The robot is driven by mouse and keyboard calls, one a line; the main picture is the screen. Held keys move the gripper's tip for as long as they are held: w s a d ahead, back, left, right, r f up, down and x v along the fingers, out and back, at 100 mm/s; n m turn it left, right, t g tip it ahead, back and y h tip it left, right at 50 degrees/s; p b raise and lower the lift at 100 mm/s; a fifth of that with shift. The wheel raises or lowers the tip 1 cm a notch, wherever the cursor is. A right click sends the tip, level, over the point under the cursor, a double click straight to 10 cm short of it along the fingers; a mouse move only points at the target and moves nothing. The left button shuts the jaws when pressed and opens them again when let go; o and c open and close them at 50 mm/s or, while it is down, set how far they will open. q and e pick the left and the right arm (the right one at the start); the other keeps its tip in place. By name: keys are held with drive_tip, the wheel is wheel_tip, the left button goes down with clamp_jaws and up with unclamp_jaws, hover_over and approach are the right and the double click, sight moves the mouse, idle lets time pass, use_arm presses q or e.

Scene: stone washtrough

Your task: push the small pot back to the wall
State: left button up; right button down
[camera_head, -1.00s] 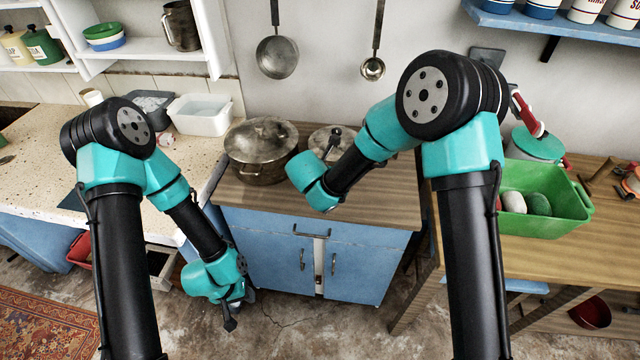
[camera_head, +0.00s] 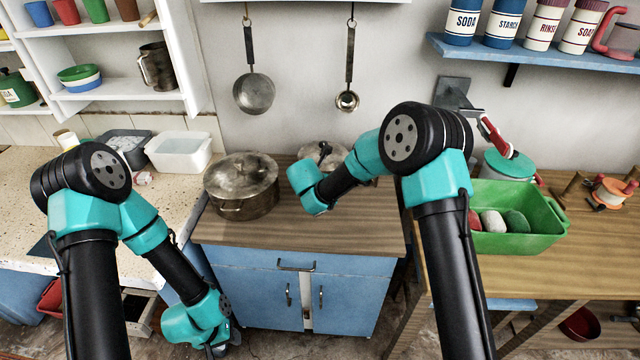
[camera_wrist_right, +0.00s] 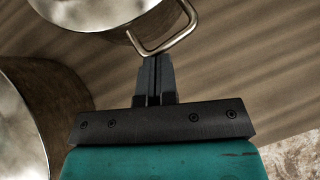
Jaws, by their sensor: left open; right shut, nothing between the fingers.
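The small pot (camera_head: 309,151), lidded and metallic, stands on the blue cabinet's wooden top, partly hidden behind my right arm. In the right wrist view the pot (camera_wrist_right: 85,12) fills the top, with its wire loop handle (camera_wrist_right: 172,42) toward me. My right gripper (camera_wrist_right: 153,62) is shut and empty, its tips right at the handle; I cannot tell whether they touch. In the head view the right arm hides the right fingers. My left gripper (camera_head: 222,348) hangs low in front of the cabinet's left side, open and away from the pots. The wall (camera_head: 300,110) rises behind the cabinet.
A large lidded pot (camera_head: 242,186) stands left of the small pot, close to my right gripper. A ladle (camera_head: 347,100) and a pan (camera_head: 254,92) hang on the wall. The cabinet top's front (camera_head: 290,232) is clear. A green tub (camera_head: 520,238) stands on the right table.

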drive_tip(key=s+a+f+v, duration=0.1)
drive_tip(key=f+v, duration=0.1)
drive_tip(key=v, duration=1)
drive_tip(key=shift+s+r, duration=0.35)
drive_tip(key=shift+s, duration=0.3)
